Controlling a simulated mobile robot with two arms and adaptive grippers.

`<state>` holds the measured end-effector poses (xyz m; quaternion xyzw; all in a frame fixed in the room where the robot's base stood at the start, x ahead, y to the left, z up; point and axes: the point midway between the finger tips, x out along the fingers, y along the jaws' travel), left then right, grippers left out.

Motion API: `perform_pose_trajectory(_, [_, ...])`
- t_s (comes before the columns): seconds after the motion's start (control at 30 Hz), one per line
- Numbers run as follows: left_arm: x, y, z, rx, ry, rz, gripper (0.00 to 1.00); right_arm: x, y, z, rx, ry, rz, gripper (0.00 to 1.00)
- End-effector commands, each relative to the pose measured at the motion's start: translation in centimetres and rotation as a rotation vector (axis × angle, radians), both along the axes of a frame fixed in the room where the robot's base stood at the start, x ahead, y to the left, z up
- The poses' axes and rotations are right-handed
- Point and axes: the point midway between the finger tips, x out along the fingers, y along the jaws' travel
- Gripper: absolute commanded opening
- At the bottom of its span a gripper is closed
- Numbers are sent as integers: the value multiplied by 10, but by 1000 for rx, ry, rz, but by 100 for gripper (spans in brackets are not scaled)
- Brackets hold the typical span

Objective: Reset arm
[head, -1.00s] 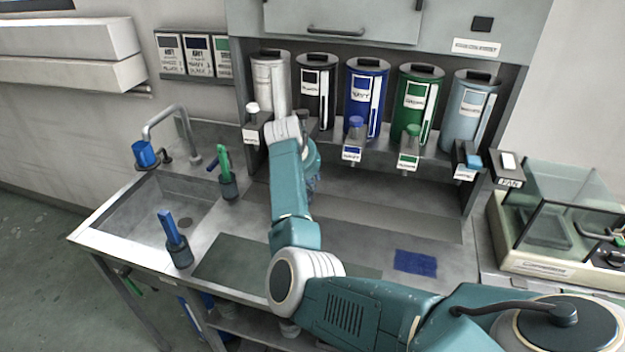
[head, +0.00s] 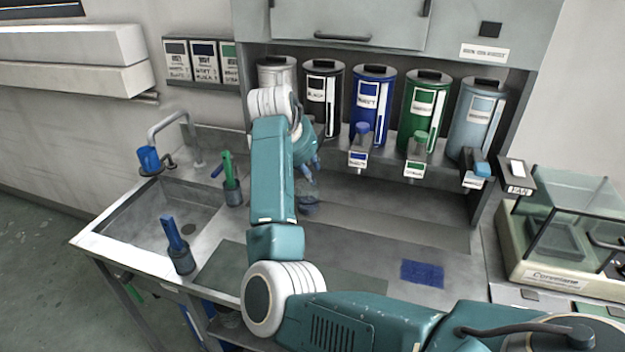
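My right arm comes in from the lower right and bends up over the counter. My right gripper (head: 308,172) is behind the forearm, below the dispenser shelf and near the dark canister (head: 319,88). The forearm and wrist hide much of it, and I cannot tell whether its fingers are open or shut. A small dark blue-grey item (head: 308,206) shows just below it; I cannot tell whether they touch. My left gripper is not in view.
Canisters in blue (head: 368,108), green (head: 424,100) and grey-blue (head: 478,115) line the shelf. A sink (head: 150,215) with a tap is at left, beside holders with blue and green handles. A blue cloth (head: 422,273) lies on the counter. A glass-sided box (head: 570,225) stands at right.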

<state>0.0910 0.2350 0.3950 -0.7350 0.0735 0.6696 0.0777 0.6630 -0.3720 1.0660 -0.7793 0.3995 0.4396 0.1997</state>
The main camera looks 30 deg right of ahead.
Motion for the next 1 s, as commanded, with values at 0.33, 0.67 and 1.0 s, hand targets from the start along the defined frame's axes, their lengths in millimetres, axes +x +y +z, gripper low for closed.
perform_pose_trajectory(0.33, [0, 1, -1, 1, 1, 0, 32, -3, 4, 8, 0, 0, 1, 25])
perform_pose_trajectory(0.67, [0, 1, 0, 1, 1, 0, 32, -3, 4, 10, 0, 0, 0, 25])
perform_pose_trajectory(1.0, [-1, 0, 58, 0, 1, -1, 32, -3, 4, 68, 0, 0, 0, 25])
